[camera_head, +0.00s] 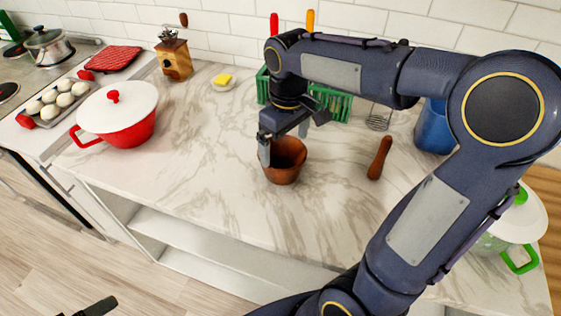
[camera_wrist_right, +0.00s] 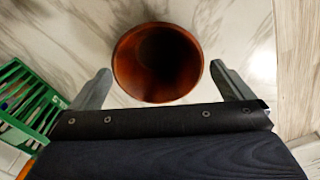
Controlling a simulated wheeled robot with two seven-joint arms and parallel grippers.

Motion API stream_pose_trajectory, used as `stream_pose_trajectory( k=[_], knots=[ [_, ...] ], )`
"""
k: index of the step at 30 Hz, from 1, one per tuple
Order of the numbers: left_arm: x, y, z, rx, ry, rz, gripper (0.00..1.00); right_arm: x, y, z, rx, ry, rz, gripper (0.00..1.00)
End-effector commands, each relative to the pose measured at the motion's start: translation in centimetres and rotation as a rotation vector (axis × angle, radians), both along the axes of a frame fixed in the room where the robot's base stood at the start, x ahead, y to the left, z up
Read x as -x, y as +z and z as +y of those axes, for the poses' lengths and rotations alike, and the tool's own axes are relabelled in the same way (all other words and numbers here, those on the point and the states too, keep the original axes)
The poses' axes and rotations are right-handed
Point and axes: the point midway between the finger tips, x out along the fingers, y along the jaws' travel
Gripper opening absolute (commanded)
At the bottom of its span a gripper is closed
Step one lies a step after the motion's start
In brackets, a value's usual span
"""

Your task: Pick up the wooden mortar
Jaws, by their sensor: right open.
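The wooden mortar (camera_head: 287,165), a reddish-brown cup, stands upright on the marble counter in the head view. My right gripper (camera_head: 284,140) is over it from above, with its fingers apart at the rim. In the right wrist view the mortar (camera_wrist_right: 157,75) shows its round opening, empty and dark inside. The two grey fingers of my right gripper (camera_wrist_right: 160,68) are open on either side of it, with a visible gap on each side. A dark part at the bottom left edge of the head view seems to be my left gripper (camera_head: 98,307); its jaws cannot be made out.
A wooden pestle (camera_head: 380,158) lies right of the mortar. A green rack (camera_head: 338,105) stands behind, partly hidden by my arm. A red pot (camera_head: 124,133), a wooden grinder (camera_head: 175,62) and a butter dish (camera_head: 223,82) are left. The counter (camera_head: 210,180) in front is clear.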

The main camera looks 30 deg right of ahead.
Motion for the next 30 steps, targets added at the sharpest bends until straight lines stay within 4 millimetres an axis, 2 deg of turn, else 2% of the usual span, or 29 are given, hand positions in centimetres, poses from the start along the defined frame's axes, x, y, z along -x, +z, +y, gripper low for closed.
stream_pose_trajectory(
  k=[4, 21, 29, 30],
  knots=[
    [0.0, 0.0, 0.0, 0.000, 0.000, 0.000, 1.00, -1.0, -0.7, -0.1, 0.024, 0.020, 0.024, 1.00],
    [0.0, -0.3, 0.0, 0.000, 0.000, 0.000, 1.00, -1.0, -7.7, -0.1, 0.024, 0.021, 0.024, 1.00],
    [0.0, -0.3, 0.0, 0.000, 0.000, 0.000, 1.00, -1.0, -8.0, -0.1, 0.024, 0.020, 0.022, 1.00],
    [0.0, -0.3, 0.0, 0.000, 0.000, 0.000, 1.00, -1.0, -8.0, -0.1, 0.024, 0.020, 0.022, 0.96]
  ],
)
